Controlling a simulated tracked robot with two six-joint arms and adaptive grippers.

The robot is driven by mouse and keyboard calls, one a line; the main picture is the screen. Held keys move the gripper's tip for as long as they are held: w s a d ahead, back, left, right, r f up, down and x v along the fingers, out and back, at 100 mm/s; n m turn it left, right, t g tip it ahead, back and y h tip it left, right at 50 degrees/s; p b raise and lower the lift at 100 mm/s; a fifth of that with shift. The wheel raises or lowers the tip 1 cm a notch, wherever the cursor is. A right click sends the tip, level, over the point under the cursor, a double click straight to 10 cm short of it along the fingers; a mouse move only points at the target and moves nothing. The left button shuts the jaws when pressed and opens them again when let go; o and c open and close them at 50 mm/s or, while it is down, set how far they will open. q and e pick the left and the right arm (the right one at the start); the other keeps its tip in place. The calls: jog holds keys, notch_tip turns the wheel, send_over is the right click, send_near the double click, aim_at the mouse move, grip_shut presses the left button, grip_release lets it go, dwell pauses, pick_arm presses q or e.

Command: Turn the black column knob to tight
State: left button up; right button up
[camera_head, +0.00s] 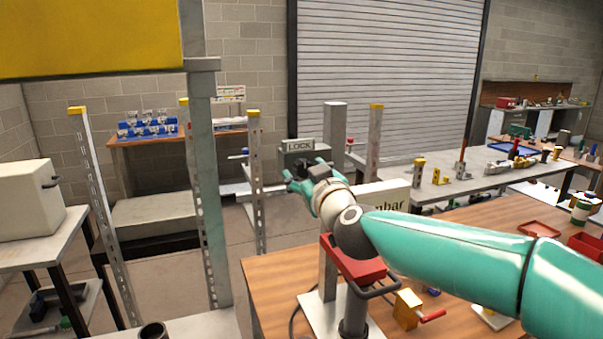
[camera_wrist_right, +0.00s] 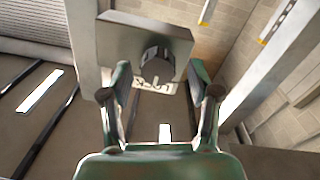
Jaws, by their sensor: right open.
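The black column knob (camera_wrist_right: 155,58) sticks out of a grey block (camera_wrist_right: 118,40) in the right wrist view, and a LOCK label shows upside down beside it. In the head view the grey block (camera_head: 291,160) sits by a grey column (camera_head: 334,122), with the LOCK sign (camera_head: 300,145) on top. My right gripper (camera_head: 306,173) is in front of the block and hides most of the knob there. In the right wrist view my right gripper (camera_wrist_right: 160,76) is open, its fingers on either side of the knob and apart from it. My left gripper is out of view.
A wooden table (camera_head: 268,285) bears the column's white base plate, a red part (camera_head: 352,262) and a yellow block (camera_head: 407,309) with a red handle. Slotted metal posts (camera_head: 254,185) stand to the left. A grey bench (camera_head: 470,180) with tools is behind my right arm.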

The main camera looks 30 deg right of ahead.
jog(key=shift+w+d, duration=0.15)
jog(key=shift+w, duration=0.45)
